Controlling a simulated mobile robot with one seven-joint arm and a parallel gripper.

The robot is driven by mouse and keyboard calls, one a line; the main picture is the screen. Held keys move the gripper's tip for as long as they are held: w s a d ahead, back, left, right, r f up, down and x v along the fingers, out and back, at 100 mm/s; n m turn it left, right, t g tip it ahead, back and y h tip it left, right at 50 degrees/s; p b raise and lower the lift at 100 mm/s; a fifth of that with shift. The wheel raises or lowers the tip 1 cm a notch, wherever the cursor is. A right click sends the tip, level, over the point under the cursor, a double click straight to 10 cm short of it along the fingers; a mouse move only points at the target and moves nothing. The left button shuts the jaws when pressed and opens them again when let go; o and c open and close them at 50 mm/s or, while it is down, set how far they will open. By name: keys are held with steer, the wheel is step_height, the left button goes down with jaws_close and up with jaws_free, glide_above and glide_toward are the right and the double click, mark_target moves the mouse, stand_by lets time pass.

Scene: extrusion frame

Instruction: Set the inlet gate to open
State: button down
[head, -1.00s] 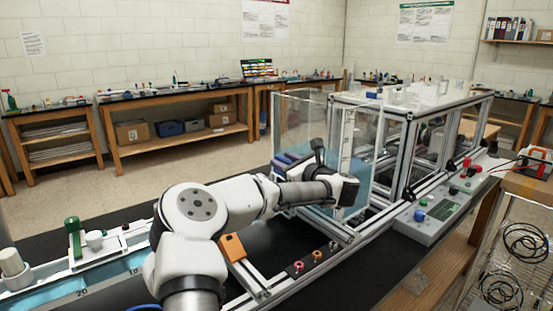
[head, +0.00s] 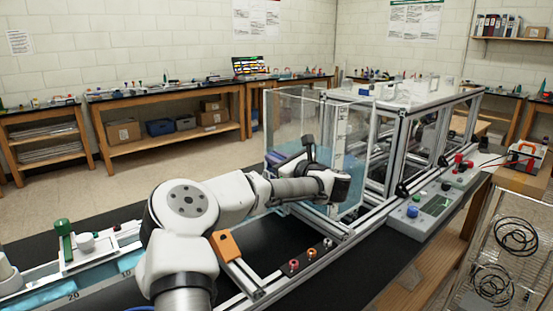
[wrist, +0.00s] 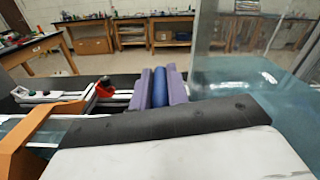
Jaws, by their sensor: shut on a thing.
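My gripper (wrist: 158,84) shows in the wrist view as two purple-grey fingers. They are shut on a blue rounded bar (wrist: 160,88) between them. I cannot tell whether this bar is the inlet gate's handle; the gate itself is not clearly seen. In the head view my dark wrist and gripper (head: 308,152) are at the near side of the clear tank (head: 291,105); the fingertips and the held bar are hidden there. The tank holds blue water, which also fills the right of the wrist view (wrist: 235,92).
An orange block (head: 224,245) sits on the metal rail at the near side, with small red and orange knobs (head: 311,254) beside it. A control box (head: 422,214) stands at the right. A channel with a green-handled fitting (head: 64,238) lies at the left.

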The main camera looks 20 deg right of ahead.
step_height(320, 180, up, 5)
steer(key=shift+r+p, duration=0.1)
steer(key=shift+p, duration=1.05)
steer(key=c, duration=1.4)
jaws_free()
steer(key=shift+w+d, duration=0.1)
steer(key=shift+f, duration=0.2)
steer(key=b+v, duration=0.2)
steer(key=v, duration=1.1)
steer(key=shift+s, duration=0.45)
